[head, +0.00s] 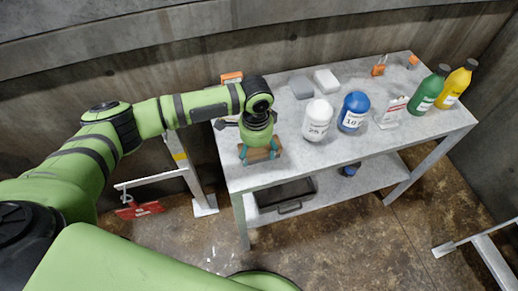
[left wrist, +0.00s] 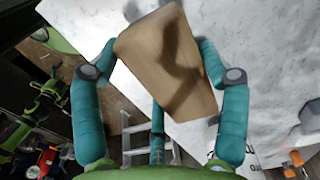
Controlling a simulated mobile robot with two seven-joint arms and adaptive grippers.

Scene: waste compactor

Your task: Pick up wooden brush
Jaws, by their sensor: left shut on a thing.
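The wooden brush (head: 262,155) is at the left front edge of the grey table, under my left gripper (head: 259,150). My right gripper is not in view.
The table (head: 350,150) holds a white bottle (head: 317,125), a blue bottle (head: 353,115), a green bottle (head: 428,92) and a yellow bottle (head: 457,85). Grey and white blocks (head: 327,80) lie at the back. A black tray (head: 285,193) is on the lower shelf.

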